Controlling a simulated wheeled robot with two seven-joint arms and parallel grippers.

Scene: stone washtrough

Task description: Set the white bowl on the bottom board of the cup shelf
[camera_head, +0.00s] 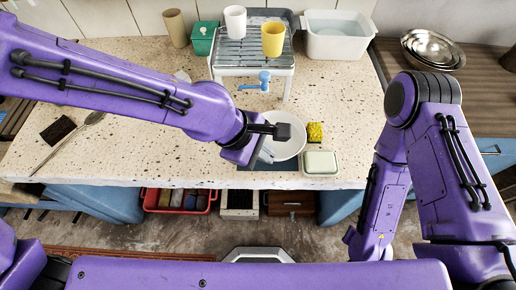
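The white bowl (290,147) is a round, shallow white dish near the front edge of the speckled stone counter (150,90). My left gripper (276,141) reaches in from the left over the bowl's left side. Its dark finger crosses the bowl's upper left rim. Whether the fingers hold the rim or are only above it cannot be told. My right arm is folded at the right, and its gripper does not show. A white-legged stand with a grey rack top (230,71) is at the back; I cannot tell whether it is the cup shelf.
A white cup (235,21) and a yellow cup (272,39) stand on the rack. A yellow sponge (315,132) and a pale soap dish (320,163) are right of the bowl. A white basin (337,42) is at the back.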

